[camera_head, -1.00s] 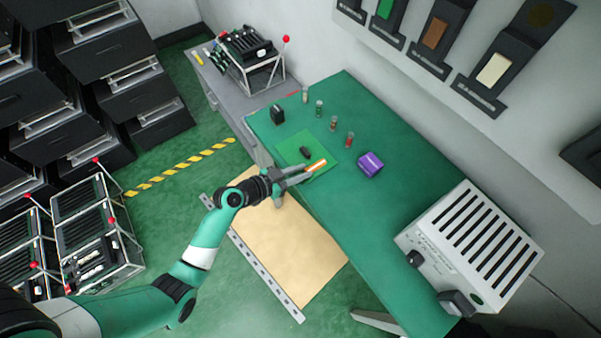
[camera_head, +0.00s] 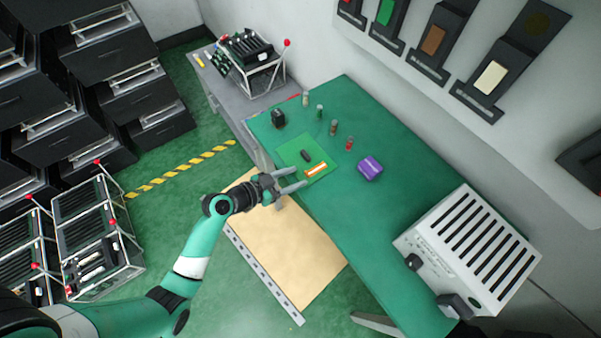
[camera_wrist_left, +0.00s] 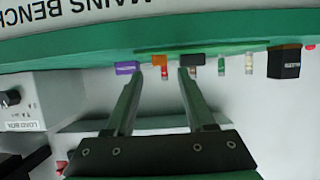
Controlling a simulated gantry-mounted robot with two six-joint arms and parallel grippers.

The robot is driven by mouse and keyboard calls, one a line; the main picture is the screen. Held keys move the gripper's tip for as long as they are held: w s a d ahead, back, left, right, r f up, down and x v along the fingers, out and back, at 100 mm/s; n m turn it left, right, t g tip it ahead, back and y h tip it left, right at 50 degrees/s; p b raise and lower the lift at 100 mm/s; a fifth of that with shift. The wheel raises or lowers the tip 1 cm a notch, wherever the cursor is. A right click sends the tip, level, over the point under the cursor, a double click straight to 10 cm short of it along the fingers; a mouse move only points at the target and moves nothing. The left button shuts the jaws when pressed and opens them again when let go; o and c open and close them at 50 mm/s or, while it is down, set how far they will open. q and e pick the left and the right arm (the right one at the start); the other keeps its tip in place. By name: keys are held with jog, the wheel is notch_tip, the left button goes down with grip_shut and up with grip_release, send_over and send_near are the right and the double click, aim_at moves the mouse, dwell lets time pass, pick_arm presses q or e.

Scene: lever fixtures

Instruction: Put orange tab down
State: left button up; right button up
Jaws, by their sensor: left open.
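The orange tab (camera_head: 316,170), orange with a white stripe, lies on the green mat (camera_head: 292,145) on the green bench. It also shows as an orange block in the left wrist view (camera_wrist_left: 159,61). A small black piece (camera_head: 305,155) lies on the mat beside it. My left gripper (camera_head: 303,181) is open and empty, its two fingers pointing at the mat from the bench's near edge, short of the tab. In the left wrist view both fingers (camera_wrist_left: 160,77) are spread with nothing between them. My right gripper does not show.
A purple block (camera_head: 370,168) sits right of the mat. A black block (camera_head: 278,118) is at the back left. A white vented box (camera_head: 470,250) occupies the right of the bench.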

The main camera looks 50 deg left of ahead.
pick_arm(q)
jog(key=p+v, duration=0.5)
jog(key=v, duration=0.4)
